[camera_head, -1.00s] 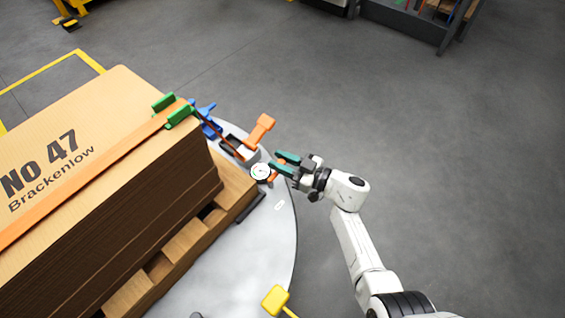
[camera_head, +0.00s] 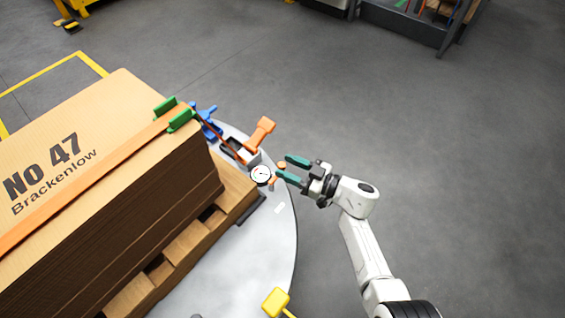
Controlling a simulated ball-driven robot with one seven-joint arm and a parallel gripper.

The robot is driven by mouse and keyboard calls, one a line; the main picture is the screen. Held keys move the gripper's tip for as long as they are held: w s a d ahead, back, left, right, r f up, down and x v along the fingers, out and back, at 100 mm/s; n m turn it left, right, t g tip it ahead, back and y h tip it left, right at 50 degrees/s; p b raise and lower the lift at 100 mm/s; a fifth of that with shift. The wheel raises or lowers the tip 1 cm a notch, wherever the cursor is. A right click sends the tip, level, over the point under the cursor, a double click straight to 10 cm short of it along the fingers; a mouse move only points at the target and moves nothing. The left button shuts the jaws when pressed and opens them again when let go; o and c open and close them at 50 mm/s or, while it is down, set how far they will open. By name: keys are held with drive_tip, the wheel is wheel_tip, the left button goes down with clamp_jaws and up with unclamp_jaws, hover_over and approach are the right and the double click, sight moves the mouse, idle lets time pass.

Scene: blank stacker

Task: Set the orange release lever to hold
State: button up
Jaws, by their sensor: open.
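A large orange handle (camera_head: 263,131) rises from the dark strap tensioner at the right of the stack. A smaller orange part, seemingly a small lever (camera_head: 281,165), stands just right of the round white gauge (camera_head: 261,174). Which of the two is the release lever, and any hold marking, I cannot make out. My gripper (camera_head: 284,167) is open, its green fingers pointing left. The small orange knob shows between or just beyond the fingertips; contact cannot be told.
A strapped cardboard stack (camera_head: 95,140) stands on a wooden pallet (camera_head: 235,190) on the round grey table (camera_head: 270,240). A blue clamp (camera_head: 208,122) sits behind the tensioner. A yellow paddle (camera_head: 275,301) is at the front edge. The floor to the right is clear.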

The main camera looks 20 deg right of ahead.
drive_tip(key=p+v, duration=0.1)
drive_tip(key=v, duration=0.7)
drive_tip(key=shift+s+d, duration=0.1)
drive_tip(key=shift+d, duration=0.05)
drive_tip(key=d+r+m+t+h, duration=0.1)
drive_tip(key=d+r+m+h, duration=0.25)
drive_tip(key=d+h, duration=0.45)
drive_tip(key=d+r+m+t+h, duration=0.2)
drive_tip(key=d+r+m+h, duration=0.15)
drive_tip(key=d+h, duration=0.45)
drive_tip(key=s+d+f+m+g+h, duration=0.2)
drive_tip(key=s+d+m+g+h, duration=0.1)
drive_tip(key=s+m+g, duration=0.15)
drive_tip(key=s+a+f+n+g+y, duration=0.1)
drive_tip(key=s+a+g+y, duration=0.3)
drive_tip(key=s+a+g, duration=0.5)
drive_tip(key=s+a+f+n+g+y, duration=0.25)
drive_tip(key=s+a, duration=0.45)
drive_tip(key=s, duration=0.6)
wheel_tip(320, 180, up, 20)
drive_tip(key=p, duration=2)
drive_tip(key=shift+r+m, duration=0.2)
drive_tip(key=shift+m, duration=0.1)
